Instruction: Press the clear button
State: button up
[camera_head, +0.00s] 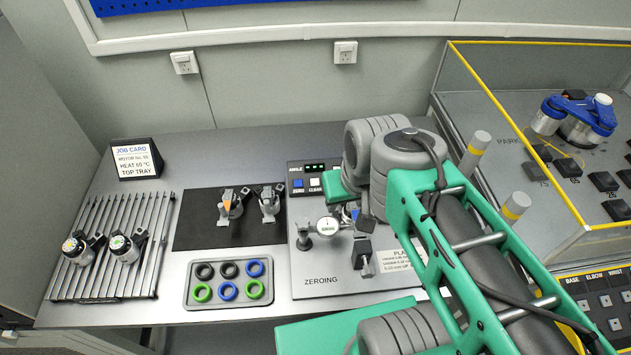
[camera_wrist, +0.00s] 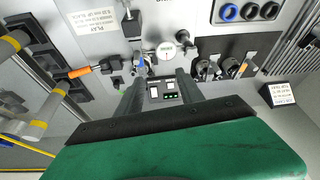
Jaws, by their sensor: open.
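The clear button (camera_head: 316,183) is a small white key on the dark control strip at the back of the zeroing panel (camera_head: 322,281). A blue zero button (camera_head: 298,184) sits just left of it. In the wrist view the control strip (camera_wrist: 163,97) shows upside down between my fingers, with small pale keys and green lights; which key is clear I cannot tell there. My gripper (camera_wrist: 160,78) is open and empty, its two dark fingers on either side of the strip. In the head view my arm hides most of the gripper, which is right of the button.
A round dial gauge (camera_head: 328,226) and a grey post (camera_head: 303,236) stand on the panel in front of the strip. Left are a black mat (camera_head: 205,235) with small motors, a ring tray (camera_head: 229,301) and a slatted rack (camera_head: 95,215). A yellow-edged enclosure (camera_head: 505,120) stands right.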

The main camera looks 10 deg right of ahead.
grip_shut()
dwell(1.4)
